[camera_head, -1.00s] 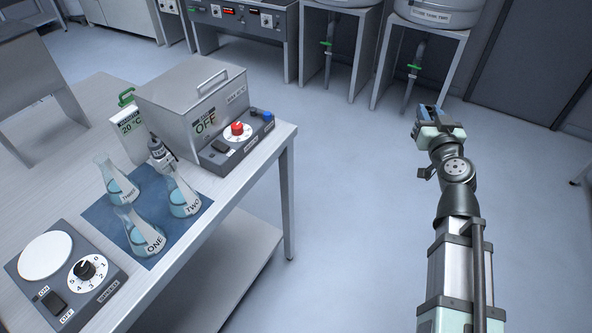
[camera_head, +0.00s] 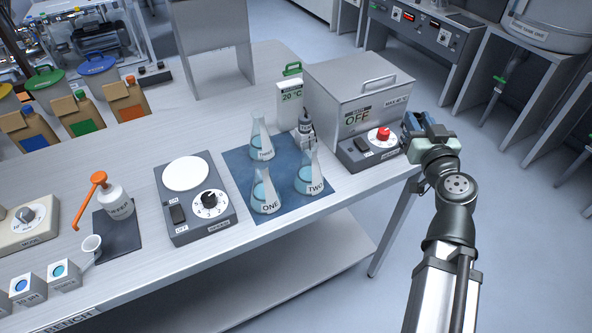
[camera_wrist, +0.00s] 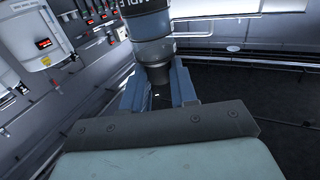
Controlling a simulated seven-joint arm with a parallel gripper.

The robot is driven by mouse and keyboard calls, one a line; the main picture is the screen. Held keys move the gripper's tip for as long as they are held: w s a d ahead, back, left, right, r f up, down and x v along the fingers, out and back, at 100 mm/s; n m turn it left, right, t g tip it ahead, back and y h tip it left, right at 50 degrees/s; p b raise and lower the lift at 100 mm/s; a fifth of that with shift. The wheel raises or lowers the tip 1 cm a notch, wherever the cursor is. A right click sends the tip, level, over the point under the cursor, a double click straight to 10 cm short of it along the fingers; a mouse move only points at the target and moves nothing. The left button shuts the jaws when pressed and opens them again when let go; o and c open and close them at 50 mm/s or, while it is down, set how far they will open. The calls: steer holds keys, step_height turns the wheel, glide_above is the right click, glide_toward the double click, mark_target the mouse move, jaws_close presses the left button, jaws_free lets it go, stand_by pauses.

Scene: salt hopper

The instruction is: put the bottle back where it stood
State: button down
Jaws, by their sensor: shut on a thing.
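My gripper (camera_head: 418,126) is raised by the right end of the bench, at the front right of the grey lidded box. In the wrist view its blue fingers (camera_wrist: 158,92) are shut around the dark narrow lower part of a grey-blue cylinder (camera_wrist: 152,24). Its lettering is cut off at the top edge, and I cannot tell for certain that it is the bottle. A white bottle (camera_head: 118,203) with an orange spout stands on a dark mat (camera_head: 122,239) at the left. A small dark-topped bottle (camera_head: 304,126) stands behind the flasks.
Flasks ONE (camera_head: 265,194), TWO (camera_head: 308,176) and THREE (camera_head: 261,142) stand on a blue mat (camera_head: 236,157). The lidded box (camera_head: 365,85) has a red knob (camera_head: 383,134) close to my gripper. A dial device (camera_head: 194,194) stands left of the flasks.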

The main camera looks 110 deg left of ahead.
steer(key=s+d+r+n+g+h, duration=0.1)
steer(key=s+d+n+g+h, duration=0.15)
steer(key=s, duration=1.05)
steer(key=s+d+r+n+g+h, duration=0.1)
steer(key=s+d+n+g+h, duration=0.2)
steer(key=s, duration=1)
steer(key=shift+m+g+y, duration=0.25)
steer(key=shift+g+y, duration=0.3)
steer(key=shift+y, duration=0.1)
steer(key=shift+s+d+f, duration=0.1)
steer(key=shift+d+f, duration=1)
steer(key=shift+f, duration=1)
steer(key=shift+s+d+f, duration=0.1)
steer(key=shift+d+f, duration=1)
steer(key=shift+f, duration=1.05)
steer(key=shift+d+f, duration=1.1)
steer(key=shift+f, duration=1)
steer(key=shift+f, duration=0.15)
steer(key=c, duration=1.2)
jaws_free()
steer(key=shift+o, duration=0.2)
steer(key=shift+o, duration=0.3)
steer(key=shift+v, duration=2)
